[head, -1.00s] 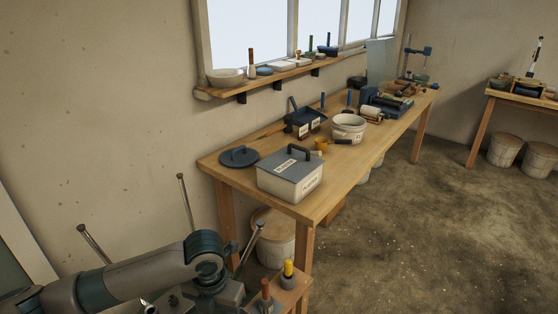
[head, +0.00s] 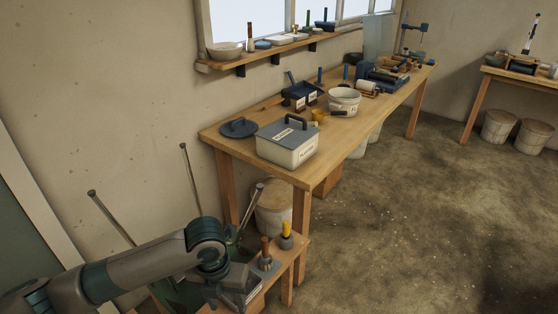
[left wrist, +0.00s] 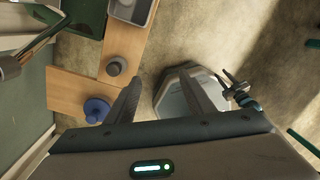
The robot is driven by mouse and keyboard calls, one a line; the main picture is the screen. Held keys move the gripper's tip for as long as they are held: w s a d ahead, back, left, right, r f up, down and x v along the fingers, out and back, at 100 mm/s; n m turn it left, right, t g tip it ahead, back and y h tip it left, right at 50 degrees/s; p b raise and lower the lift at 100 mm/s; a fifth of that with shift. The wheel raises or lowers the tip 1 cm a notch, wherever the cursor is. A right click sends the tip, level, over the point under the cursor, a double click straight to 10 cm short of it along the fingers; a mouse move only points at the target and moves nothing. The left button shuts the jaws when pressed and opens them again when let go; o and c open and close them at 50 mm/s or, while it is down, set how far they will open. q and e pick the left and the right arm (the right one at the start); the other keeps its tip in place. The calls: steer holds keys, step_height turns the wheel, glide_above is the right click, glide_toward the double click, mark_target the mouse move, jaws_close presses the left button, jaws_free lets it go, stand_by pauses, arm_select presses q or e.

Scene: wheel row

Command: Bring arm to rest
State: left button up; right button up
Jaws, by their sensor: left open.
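My left arm comes in from the lower left of the head view, and its wrist joint (head: 209,243) is bent above the low wooden stand. In the left wrist view my left gripper (left wrist: 162,97) has its two fingers well apart. Nothing is between them but the view of the floor and a pale many-sided shape lower down. In the head view the fingertips are hard to make out.
The low wooden stand (head: 288,263) holds two upright handled tools close to my left wrist. Metal poles (head: 110,218) rise beside the arm. The long workbench (head: 325,170) carries a lidded box (head: 288,148). Open floor (head: 420,230) lies to the right.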

arm_select(q)
steer(key=s+d+f+n+t+h, duration=0.15)
steer(key=s+d+n, duration=0.25)
steer(key=n, duration=0.4)
steer(key=s+d+f+n+t+h, duration=0.1)
steer(key=s+d+f+n+h, duration=0.15)
steer(key=s+n, duration=0.35)
steer(key=s+a+f+n+y, duration=0.2)
steer(key=s+a+f+n, duration=0.1)
steer(key=s+a+n, duration=0.65)
steer(key=s+a+f+n+y, duration=0.3)
steer(key=a+n, duration=0.4)
steer(key=n, duration=0.6)
steer(key=w+d+f+t+h, duration=0.1)
steer(key=w+f, duration=0.1)
steer(key=f, duration=0.9)
steer(key=w+d+f+t, duration=0.1)
steer(key=w+d+f, duration=0.1)
steer(key=f, duration=0.9)
steer(key=s+f, duration=0.4)
steer(key=f, duration=0.4)
steer(key=s+f+m, duration=0.1)
steer(key=s+f, duration=0.3)
steer(key=f, duration=0.5)
steer(key=shift+d+t+h, duration=0.15)
steer(key=shift+t+h, duration=0.2)
steer(key=shift+h, duration=0.05)
